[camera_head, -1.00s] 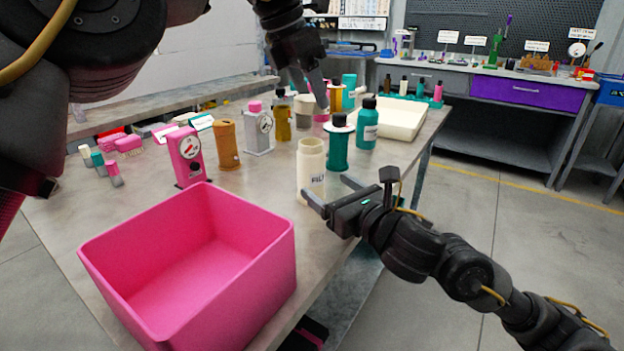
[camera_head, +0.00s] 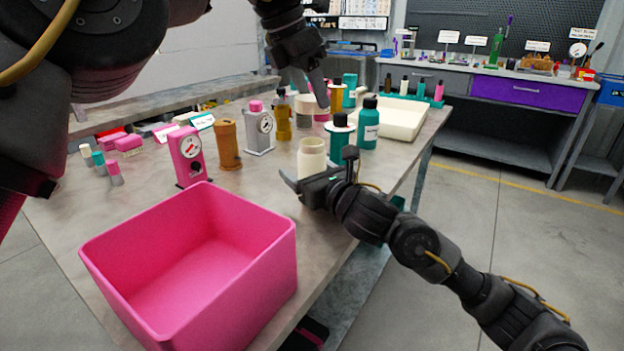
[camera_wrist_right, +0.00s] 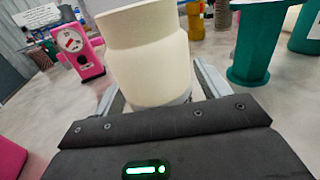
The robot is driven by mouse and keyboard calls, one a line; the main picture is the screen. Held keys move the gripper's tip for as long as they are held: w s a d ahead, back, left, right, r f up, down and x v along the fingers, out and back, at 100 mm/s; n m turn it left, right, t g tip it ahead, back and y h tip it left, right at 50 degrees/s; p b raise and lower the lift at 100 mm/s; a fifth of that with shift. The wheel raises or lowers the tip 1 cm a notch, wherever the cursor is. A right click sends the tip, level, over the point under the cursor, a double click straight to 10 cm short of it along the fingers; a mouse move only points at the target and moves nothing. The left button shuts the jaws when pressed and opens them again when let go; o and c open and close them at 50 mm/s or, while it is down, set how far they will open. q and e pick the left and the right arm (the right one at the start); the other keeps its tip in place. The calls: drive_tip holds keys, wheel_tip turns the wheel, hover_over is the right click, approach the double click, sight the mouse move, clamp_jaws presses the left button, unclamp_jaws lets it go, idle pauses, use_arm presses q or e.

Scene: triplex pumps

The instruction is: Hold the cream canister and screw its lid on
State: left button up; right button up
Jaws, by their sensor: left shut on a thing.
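The cream canister (camera_head: 311,158) stands upright and open-topped near the table's right edge. In the right wrist view the canister (camera_wrist_right: 150,55) fills the middle, between the two fingers. My right gripper (camera_head: 312,180) is open around its lower part, with a visible gap at the right finger. The dark gripper body hides the canister's base and label. My left gripper (camera_head: 319,97) is shut on the cream lid (camera_head: 306,104), held above and beyond the canister. The fingers partly hide the lid, and its contact with them is hard to see.
A pink bin (camera_head: 190,265) takes up the near table. A teal canister (camera_head: 341,140) and a teal bottle (camera_head: 369,128) stand close behind the cream canister.

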drive_tip(key=c, duration=1.4)
use_arm(q)
drive_tip(key=shift+d+f, duration=0.1)
drive_tip(key=shift+f, duration=2.3)
drive_tip(key=shift+f, duration=0.15)
drive_tip(key=shift+f, duration=0.75)
drive_tip(key=shift+f, duration=0.55)
use_arm(e)
clamp_jaws()
use_arm(q)
drive_tip(key=m+g, duration=0.2)
drive_tip(key=m, duration=0.3)
drive_tip(key=m+g, duration=0.1)
drive_tip(key=m, duration=0.4)
drive_tip(key=shift+w+g, duration=0.15)
drive_tip(key=shift+g, duration=0.25)
